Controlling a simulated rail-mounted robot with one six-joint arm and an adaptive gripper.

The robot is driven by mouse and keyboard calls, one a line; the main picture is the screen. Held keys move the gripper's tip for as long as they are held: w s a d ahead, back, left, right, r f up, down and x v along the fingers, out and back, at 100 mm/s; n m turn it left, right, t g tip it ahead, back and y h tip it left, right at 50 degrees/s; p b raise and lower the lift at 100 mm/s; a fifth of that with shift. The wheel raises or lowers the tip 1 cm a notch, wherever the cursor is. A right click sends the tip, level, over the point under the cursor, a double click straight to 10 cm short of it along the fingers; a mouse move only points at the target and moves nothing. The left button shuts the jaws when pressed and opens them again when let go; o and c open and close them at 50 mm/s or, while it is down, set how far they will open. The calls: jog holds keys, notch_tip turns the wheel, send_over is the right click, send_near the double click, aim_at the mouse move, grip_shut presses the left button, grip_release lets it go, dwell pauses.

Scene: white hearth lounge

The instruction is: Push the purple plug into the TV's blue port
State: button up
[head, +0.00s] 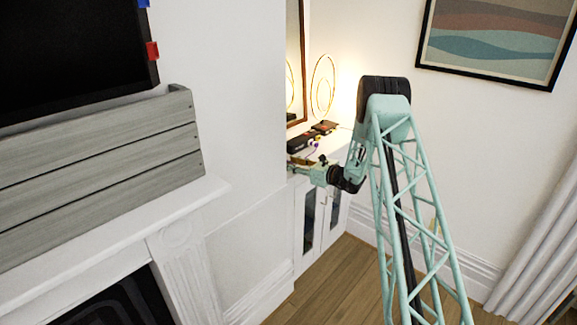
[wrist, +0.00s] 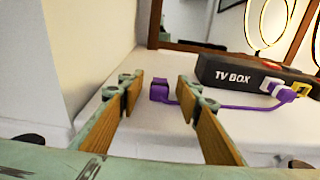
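The purple plug (wrist: 158,91) lies on a white surface in the wrist view. It shows in the gap between my fingers, apparently just beyond their tips. A purple cable runs right from it to a purple connector (wrist: 286,96) by the black TV box (wrist: 232,76). My gripper (wrist: 160,79) is open and empty, with a wood-coloured pad on each finger. In the head view my gripper (head: 298,166) is over the cabinet top. The TV (head: 60,50) is at upper left, with a blue port (head: 143,3) cut by the frame's top and a red port (head: 152,50) below it.
A grey slatted board (head: 100,165) stands on the white mantel (head: 130,215) below the TV. A wall corner (wrist: 90,50) is close on the left in the wrist view. A ring lamp (head: 322,86) and a framed mirror (head: 296,60) stand behind the TV box.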

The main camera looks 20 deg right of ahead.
aim_at(291, 162)
dwell(0.3)
jog(key=c, duration=0.9)
jog(key=shift+r, duration=0.1)
notch_tip(291, 162, up, 10)
jog(key=shift+f+p, duration=0.1)
jog(key=shift+p, duration=0.9)
jog(key=shift+d, duration=0.1)
